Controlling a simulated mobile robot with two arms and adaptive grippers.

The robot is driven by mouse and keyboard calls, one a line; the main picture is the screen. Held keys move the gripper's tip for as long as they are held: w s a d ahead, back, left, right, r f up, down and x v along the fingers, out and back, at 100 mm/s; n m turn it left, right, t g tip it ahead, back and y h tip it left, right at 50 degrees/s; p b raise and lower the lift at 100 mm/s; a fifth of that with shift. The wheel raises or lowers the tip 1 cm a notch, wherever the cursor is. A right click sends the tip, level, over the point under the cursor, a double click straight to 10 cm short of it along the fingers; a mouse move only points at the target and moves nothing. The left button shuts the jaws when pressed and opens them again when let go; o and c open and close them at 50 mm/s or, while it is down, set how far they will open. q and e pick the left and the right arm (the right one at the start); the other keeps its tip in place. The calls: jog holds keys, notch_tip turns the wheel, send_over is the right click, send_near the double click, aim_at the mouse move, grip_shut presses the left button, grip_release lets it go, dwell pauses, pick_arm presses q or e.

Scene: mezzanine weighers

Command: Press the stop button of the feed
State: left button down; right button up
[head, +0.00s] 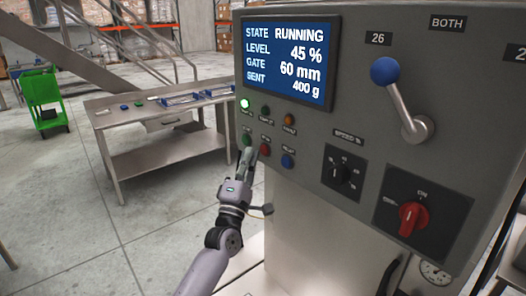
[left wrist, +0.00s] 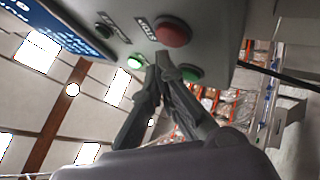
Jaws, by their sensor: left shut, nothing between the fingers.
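The red button (head: 265,149), which looks like the stop, sits in the lower row of the grey control panel (head: 222,62), between a green button (head: 247,138) and a blue button (head: 288,160). The display (head: 289,62) reads STATE RUNNING, LEVEL 45 %. My left gripper (head: 245,157) is shut and empty, just in front of the green and red buttons. In the left wrist view its fingertips (left wrist: 165,60) lie between the red button (left wrist: 173,33) and the green button (left wrist: 190,73); I cannot tell whether they touch. My right gripper is out of view.
A lit green lamp (head: 244,103) and an orange lamp (head: 289,119) sit above the buttons. A black speed knob (head: 343,173), a red rotary switch (head: 411,214) and a blue-balled lever (head: 385,71) are to the right. A steel table (head: 165,153) stands behind at left.

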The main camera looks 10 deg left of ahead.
pick_arm(q)
jog(key=shift+w, duration=0.1)
jog(key=shift+w+d+b, duration=0.3)
jog(key=shift+w+d+b, duration=0.2)
jog(key=shift+w+b, duration=0.1)
dwell(0.9)
jog(key=shift+s, duration=0.1)
jog(key=shift+s+a, duration=0.5)
jog(key=shift+s, duration=0.1)
jog(key=shift+p, duration=0.35)
jog(key=shift+s+a+p, duration=0.3)
jog(key=shift+s+a, duration=0.45)
jog(key=shift+s, duration=0.25)
jog(key=shift+s+a+p, duration=0.3)
jog(key=shift+s+a, duration=0.45)
jog(key=shift+s, duration=0.2)
